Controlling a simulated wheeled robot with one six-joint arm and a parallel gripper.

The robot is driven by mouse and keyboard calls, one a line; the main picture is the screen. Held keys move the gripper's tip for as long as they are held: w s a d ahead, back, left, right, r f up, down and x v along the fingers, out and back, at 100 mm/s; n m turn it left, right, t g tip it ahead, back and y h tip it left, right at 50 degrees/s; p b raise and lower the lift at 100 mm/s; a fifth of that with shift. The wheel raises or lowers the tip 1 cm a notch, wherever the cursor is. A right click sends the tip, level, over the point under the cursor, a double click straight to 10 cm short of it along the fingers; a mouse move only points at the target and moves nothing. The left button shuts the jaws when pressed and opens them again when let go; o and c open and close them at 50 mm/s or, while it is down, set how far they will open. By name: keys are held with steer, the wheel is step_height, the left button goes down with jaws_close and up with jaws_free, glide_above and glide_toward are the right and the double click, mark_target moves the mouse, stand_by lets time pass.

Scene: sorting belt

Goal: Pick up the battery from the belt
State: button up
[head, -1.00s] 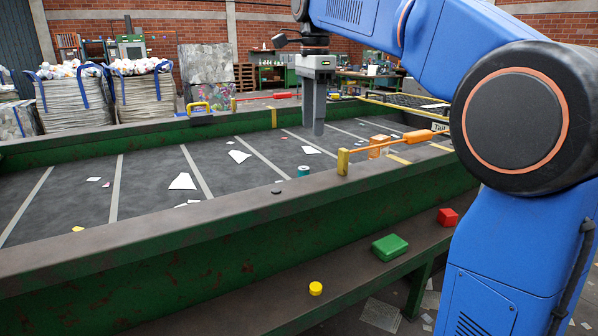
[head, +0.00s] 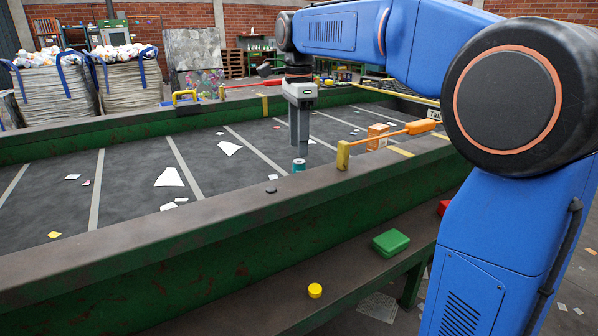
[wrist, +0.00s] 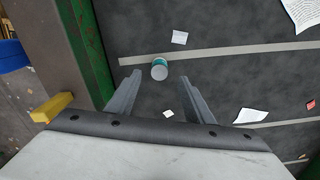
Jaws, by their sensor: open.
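A short teal cylinder with a pale grey top (head: 299,166), which looks like the battery, stands upright on the dark belt near its front wall. In the wrist view the cylinder (wrist: 159,70) lies between the lines of the two fingertips, at their far end. My gripper (head: 299,143) is open and points down. In the head view its fingertips appear just above and behind the cylinder. In the wrist view the gripper (wrist: 160,82) shows empty space between its fingers. I cannot tell the exact height gap to the cylinder.
A yellow post (head: 343,155) with an orange-tipped bar (head: 420,127) stands on the front rail, right of the cylinder. An orange box (head: 377,137) is behind it. Paper scraps (head: 168,178) lie on the belt. A green box (head: 391,243) and yellow disc (head: 315,291) sit on the lower ledge.

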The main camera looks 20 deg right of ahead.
mark_target(298, 161)
steer(key=shift+f, duration=3.65)
steer(key=shift+c, duration=0.2)
jaws_close()
